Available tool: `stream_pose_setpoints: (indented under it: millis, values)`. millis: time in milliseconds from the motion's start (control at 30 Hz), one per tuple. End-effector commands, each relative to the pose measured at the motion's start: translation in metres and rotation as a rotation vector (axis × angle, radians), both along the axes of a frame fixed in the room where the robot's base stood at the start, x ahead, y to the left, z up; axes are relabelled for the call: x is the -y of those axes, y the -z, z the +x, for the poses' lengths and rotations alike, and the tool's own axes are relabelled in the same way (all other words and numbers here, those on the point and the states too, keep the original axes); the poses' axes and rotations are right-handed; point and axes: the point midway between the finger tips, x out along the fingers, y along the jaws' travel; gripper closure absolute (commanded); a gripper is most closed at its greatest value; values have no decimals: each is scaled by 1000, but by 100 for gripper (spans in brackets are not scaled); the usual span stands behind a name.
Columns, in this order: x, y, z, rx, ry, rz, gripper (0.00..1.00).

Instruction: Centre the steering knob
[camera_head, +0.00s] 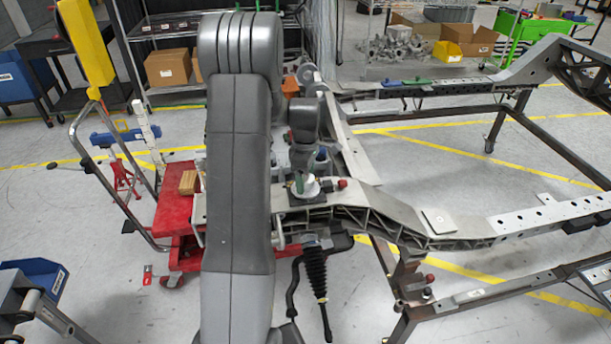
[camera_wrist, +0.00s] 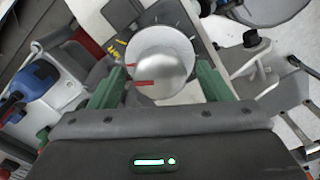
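The steering knob (camera_wrist: 172,68) is a rounded silver cap on a white dial disc (camera_wrist: 190,45) with dark ticks. A short red line on the knob points left. A second red mark lies at the disc's left edge, a little above the knob's line in the wrist view. My gripper (camera_wrist: 160,72) is open, with one green finger on each side of the knob and gaps showing. Whether the fingers are level with the knob is unclear. In the head view the white disc (camera_head: 305,192) sits on the frame, and my arm hides part of that area.
The grey chassis frame (camera_head: 400,220) runs right from the knob. A black ribbed boot (camera_head: 316,272) hangs below it. A red cart (camera_head: 175,212) with a wooden block stands left. A red-topped fitting (camera_head: 342,184) sits close right of the disc.

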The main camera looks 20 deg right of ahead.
Motion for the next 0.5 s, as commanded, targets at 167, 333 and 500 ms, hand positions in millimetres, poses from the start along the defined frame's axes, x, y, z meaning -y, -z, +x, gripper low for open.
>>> stream_pose_setpoints:
  millis: [167,333,500]
  values:
    - [0,0,0,0,0,0,61]
    - [0,0,0,0,1,0,73]
    - [0,0,0,0,24,0,73]
